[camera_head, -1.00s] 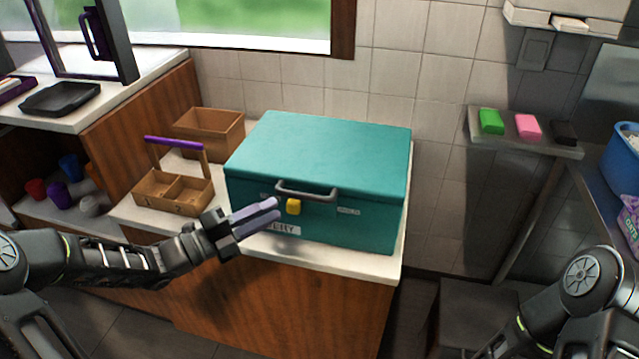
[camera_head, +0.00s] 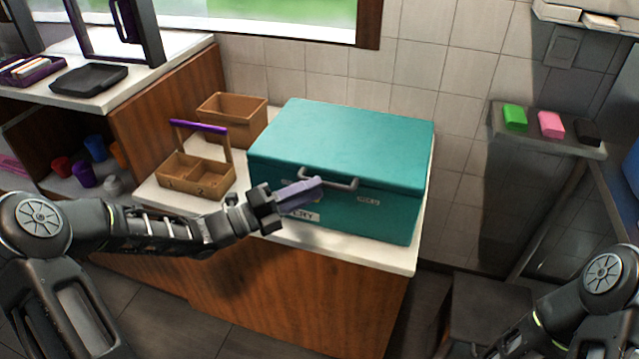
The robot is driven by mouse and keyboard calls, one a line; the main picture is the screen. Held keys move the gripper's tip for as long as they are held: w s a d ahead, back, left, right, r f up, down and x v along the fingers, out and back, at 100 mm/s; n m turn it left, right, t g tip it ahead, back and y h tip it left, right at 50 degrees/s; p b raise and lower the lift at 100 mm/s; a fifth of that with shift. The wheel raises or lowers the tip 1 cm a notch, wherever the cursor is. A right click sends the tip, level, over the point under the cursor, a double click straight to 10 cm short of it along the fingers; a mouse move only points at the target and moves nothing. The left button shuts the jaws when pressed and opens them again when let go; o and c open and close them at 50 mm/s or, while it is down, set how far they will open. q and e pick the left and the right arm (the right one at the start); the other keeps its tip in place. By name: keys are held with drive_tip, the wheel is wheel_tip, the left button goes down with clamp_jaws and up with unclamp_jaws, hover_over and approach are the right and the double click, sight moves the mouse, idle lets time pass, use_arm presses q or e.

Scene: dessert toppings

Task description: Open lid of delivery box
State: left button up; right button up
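The teal delivery box (camera_head: 345,140) stands on the white counter with its lid down. A grey handle (camera_head: 328,179) is on its front, just under the lid edge. My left gripper (camera_head: 312,187) reaches in from the left, its fingertips in front of the box, by the left end of the handle. Its fingers look close together in this side view; I cannot tell whether they are open, shut or touching the handle.
A wooden carrier with a purple handle (camera_head: 197,172) and an open wooden box (camera_head: 232,116) stand left of the delivery box. A shelf (camera_head: 548,138) with green, pink and black blocks is on the right wall. The counter's front strip is narrow.

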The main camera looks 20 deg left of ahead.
use_arm(q)
drive_tip(key=x, duration=0.2)
drive_tip(key=shift+w+d, duration=0.15)
drive_tip(key=shift+d, duration=0.05)
clamp_jaws()
idle(1.4)
